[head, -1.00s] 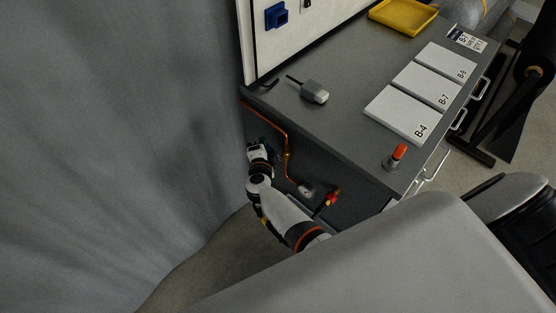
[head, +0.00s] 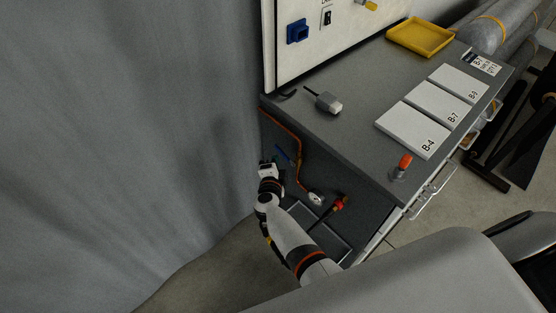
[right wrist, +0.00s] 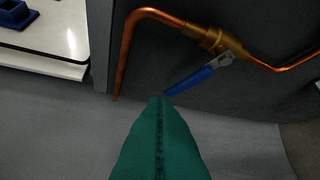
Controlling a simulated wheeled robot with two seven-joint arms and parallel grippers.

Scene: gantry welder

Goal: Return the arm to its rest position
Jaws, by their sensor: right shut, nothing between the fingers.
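My right arm (head: 290,235) comes up from the lower middle of the head view, beside the near side of the grey cabinet (head: 340,160). Its wrist (head: 268,185) is close to that side; the fingertips are hard to make out there. In the right wrist view my right gripper (right wrist: 161,100) has green fingers shut together with nothing between them. The fingertips appear just below the end of a blue lever (right wrist: 190,80) on a brass valve (right wrist: 215,38); I cannot tell the gap in depth. The blue lever also shows in the head view (head: 283,154). My left gripper is not in view.
A copper pipe (head: 299,150), a gauge (head: 316,198) and a red-handled fitting (head: 340,203) are on the cabinet side. White plates (head: 412,130), an orange-topped item (head: 404,162) and a yellow tray (head: 420,37) are on top. A grey curtain (head: 130,130) fills the left.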

